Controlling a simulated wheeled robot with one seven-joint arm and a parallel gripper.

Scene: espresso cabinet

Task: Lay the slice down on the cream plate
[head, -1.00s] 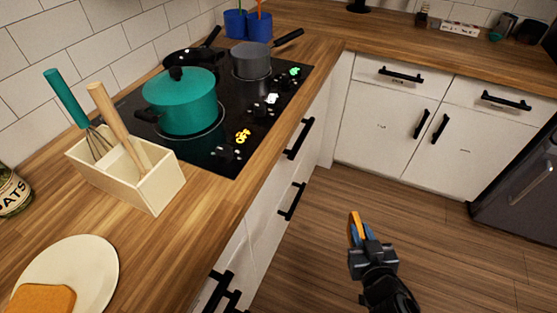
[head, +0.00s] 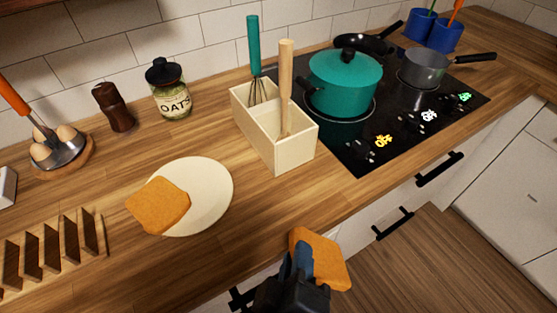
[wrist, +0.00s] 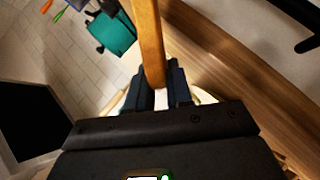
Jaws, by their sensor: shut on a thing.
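The cream plate (head: 215,205) lies on the wooden counter in the head view. One slice of toast (head: 157,204) rests on its left part and overhangs the rim. My gripper (head: 304,258) is shut on another slice (head: 328,262), in front of the counter edge and to the right of the plate. In the wrist view the held slice (wrist: 149,40) shows edge-on between the two fingers (wrist: 158,90). Part of the plate shows pale behind the fingers there.
A wooden utensil box (head: 285,150) with a whisk and a wooden-handled tool stands right of the plate. A slatted wooden rack (head: 50,255) is at the left. The oats jar (head: 170,90), pepper mill (head: 113,107) and teal pot (head: 345,85) stand farther back.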

